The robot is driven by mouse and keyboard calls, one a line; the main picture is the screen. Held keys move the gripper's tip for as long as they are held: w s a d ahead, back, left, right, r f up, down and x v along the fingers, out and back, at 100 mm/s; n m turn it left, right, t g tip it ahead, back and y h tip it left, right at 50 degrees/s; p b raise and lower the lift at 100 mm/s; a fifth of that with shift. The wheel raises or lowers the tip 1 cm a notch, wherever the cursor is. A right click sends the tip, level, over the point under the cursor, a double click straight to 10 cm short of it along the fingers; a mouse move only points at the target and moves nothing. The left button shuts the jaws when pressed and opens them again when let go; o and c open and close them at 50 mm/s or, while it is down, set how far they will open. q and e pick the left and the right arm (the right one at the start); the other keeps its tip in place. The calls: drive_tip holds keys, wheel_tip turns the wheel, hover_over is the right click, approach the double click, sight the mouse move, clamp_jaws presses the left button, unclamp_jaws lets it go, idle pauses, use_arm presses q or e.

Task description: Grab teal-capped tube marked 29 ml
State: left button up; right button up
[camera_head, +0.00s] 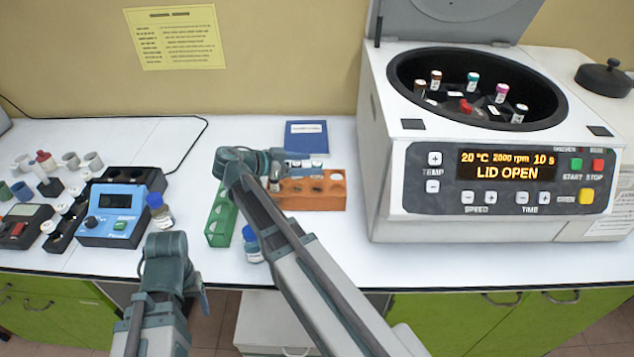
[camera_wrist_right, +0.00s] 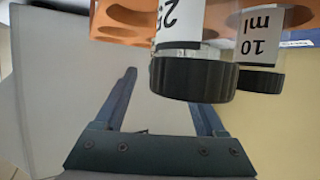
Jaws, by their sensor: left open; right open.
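A teal-capped tube (camera_head: 473,80) stands in the rotor of the open centrifuge (camera_head: 385,150); its marking is too small to read. My right gripper (camera_head: 275,178) is at the orange rack, well left of the centrifuge. In the right wrist view (camera_wrist_right: 165,95) its jaws are open and empty, beside black-capped vials labelled 25 (camera_wrist_right: 195,75) and 10 ml (camera_wrist_right: 262,78). My left gripper (camera_head: 200,297) is low at the table's front edge, mostly hidden, open.
The orange rack (camera_head: 325,202) and green rack (camera_head: 220,225) stand mid-table. Two loose blue-capped vials (camera_head: 160,212) (camera_head: 252,245) stand nearby. Blue and black devices (camera_head: 120,215) fill the left side. The centrifuge lid (camera_head: 450,18) is raised; its display reads LID OPEN.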

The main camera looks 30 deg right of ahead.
sight(315, 164)
drive_tip(key=b+x, duration=0.1)
drive_tip(key=x, duration=0.2)
drive_tip(key=shift+d+f, duration=0.1)
drive_tip(key=shift+d, duration=0.05)
clamp_jaws()
idle(0.3)
